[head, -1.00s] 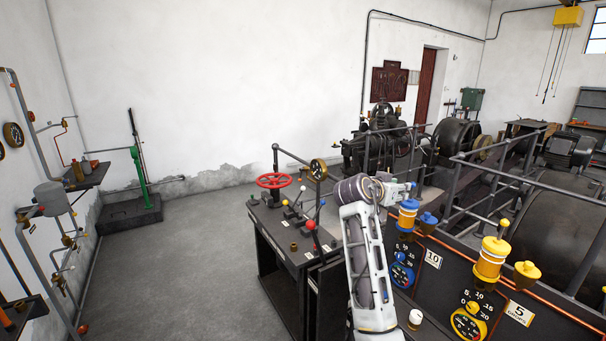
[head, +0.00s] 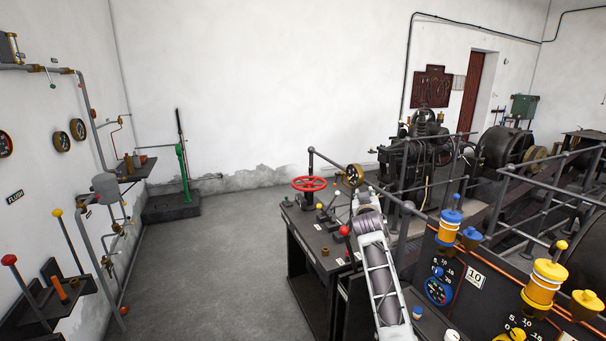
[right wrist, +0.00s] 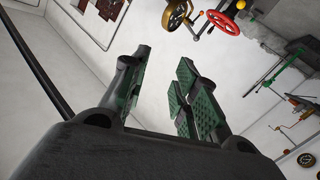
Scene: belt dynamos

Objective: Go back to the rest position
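My right arm (head: 378,275) reaches up from the bottom of the head view, and its far end stands beside the black control bench. In the head view the gripper at that end is small and mostly hidden behind the arm. In the right wrist view my right gripper (right wrist: 164,65) is open, with two dark fingers with green pads apart and nothing between them. My left gripper is not in view.
The bench (head: 325,235) carries a red handwheel (head: 309,184) and levers. Blue (head: 450,222) and yellow (head: 544,281) oilers stand on the panel at the right. Wall pipes and levers line the left. A green hand pump (head: 182,165) stands at the back. The grey floor (head: 215,265) between is clear.

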